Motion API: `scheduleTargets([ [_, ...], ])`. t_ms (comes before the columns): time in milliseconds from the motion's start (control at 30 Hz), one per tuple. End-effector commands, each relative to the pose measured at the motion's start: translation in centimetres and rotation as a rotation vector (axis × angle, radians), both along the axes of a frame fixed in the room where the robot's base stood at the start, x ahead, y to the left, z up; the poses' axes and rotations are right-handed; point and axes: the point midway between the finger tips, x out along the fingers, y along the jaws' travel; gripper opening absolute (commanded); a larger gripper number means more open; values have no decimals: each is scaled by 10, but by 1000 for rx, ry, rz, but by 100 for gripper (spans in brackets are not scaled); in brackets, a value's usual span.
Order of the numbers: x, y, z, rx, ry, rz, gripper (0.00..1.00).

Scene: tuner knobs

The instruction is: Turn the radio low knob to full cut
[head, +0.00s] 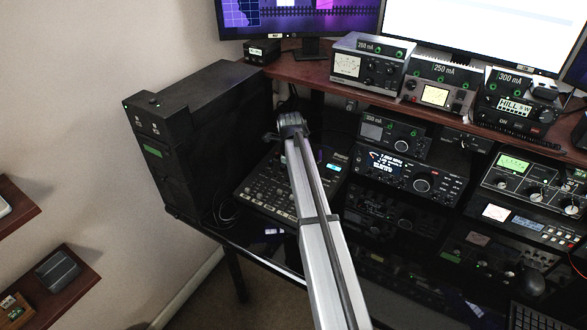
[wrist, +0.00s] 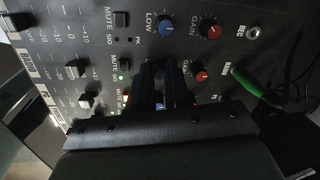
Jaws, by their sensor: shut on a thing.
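In the wrist view, my gripper (wrist: 162,78) has its two dark fingers down on the mixer panel (wrist: 95,25), closed around a knob in the LOW column. The fingers hide that knob and its pointer, so its angle cannot be read. A blue knob labelled LOW (wrist: 165,25) stands free in the row above in the picture. A red GAIN knob (wrist: 201,76) sits just right of my fingers. In the head view, the mixer (head: 262,205) lies on the desk, and my arm's end hides the gripped knob.
Another red GAIN knob (wrist: 210,29) and a green plug (wrist: 245,82) with its cable are to the right. White and black faders (wrist: 86,100) are at left. In the head view, a black cabinet (head: 205,125) stands left of the mixer and radios (head: 405,180) stand right.

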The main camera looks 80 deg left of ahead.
Motion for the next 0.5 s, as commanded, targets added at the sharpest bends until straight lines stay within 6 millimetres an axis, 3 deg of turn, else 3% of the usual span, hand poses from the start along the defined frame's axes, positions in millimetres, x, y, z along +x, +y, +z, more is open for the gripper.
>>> scheduleTargets([
  [500,0,0,0,-5,-7,81,0],
])
